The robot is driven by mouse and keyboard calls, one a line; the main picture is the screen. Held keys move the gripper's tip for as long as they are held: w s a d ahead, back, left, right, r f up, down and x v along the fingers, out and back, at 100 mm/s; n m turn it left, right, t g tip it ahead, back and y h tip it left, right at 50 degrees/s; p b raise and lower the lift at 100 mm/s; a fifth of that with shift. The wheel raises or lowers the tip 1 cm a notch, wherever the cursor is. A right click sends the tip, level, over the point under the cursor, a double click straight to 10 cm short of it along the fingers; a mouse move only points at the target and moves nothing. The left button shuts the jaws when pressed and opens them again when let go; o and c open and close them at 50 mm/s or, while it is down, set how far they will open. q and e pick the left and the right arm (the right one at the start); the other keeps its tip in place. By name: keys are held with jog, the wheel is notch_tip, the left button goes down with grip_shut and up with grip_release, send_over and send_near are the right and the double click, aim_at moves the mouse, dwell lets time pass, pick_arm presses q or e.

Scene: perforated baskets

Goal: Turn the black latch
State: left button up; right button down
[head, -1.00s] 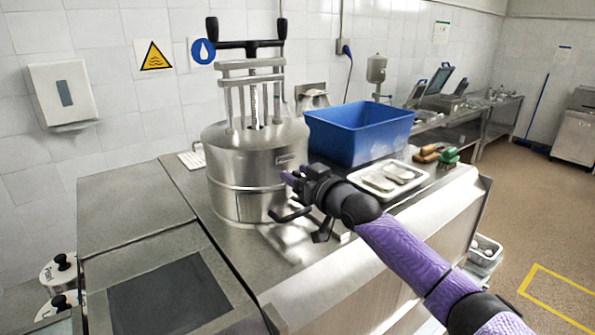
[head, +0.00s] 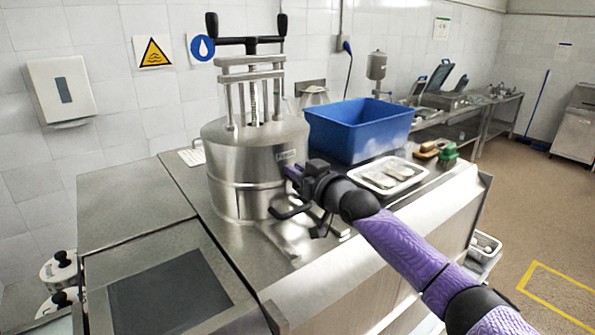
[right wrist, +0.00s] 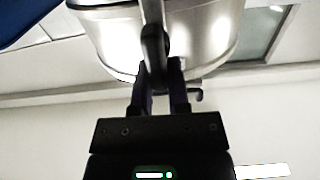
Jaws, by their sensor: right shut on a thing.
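The black latch (right wrist: 154,42) shows in the right wrist view as a dark upright bar in front of the shiny steel vessel (right wrist: 205,35). My right gripper (right wrist: 160,78) is shut on it, with its dark purple fingers on either side of the bar. In the head view the steel vessel (head: 247,165) stands on the counter, and my right gripper (head: 292,173) is at its right front side. The latch cannot be told apart there from the dark gripper parts. My left gripper is not in view.
A blue bin (head: 355,133) stands right of the vessel. A white tray (head: 378,187) with pale items lies behind my right arm, with brushes (head: 447,152) beyond. A black T-handle (head: 247,42) tops the vessel.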

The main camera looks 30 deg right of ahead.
jog(key=m, duration=0.3)
jog(key=d+m, duration=0.1)
jog(key=m, duration=0.2)
jog(key=shift+f+b, duration=0.2)
jog(key=shift+b, duration=0.1)
jog(key=m, duration=0.3)
jog(key=shift+w+d+f+m, duration=0.1)
jog(key=shift+d+f+m, duration=0.15)
jog(key=shift+m, duration=0.15)
jog(key=m, duration=0.3)
jog(key=shift+d+f+m, duration=0.15)
jog(key=shift+m, duration=0.15)
jog(key=shift+f+m+p, duration=0.2)
jog(key=shift+m+p, duration=0.1)
jog(key=shift+m, duration=0.7)
jog(key=shift+f+m+p, duration=0.15)
jog(key=shift+m+p, duration=0.15)
jog(key=shift+m, duration=0.7)
jog(key=shift+f+m, duration=0.1)
jog(key=shift+m, duration=0.2)
jog(key=c, duration=0.6)
grip_release()
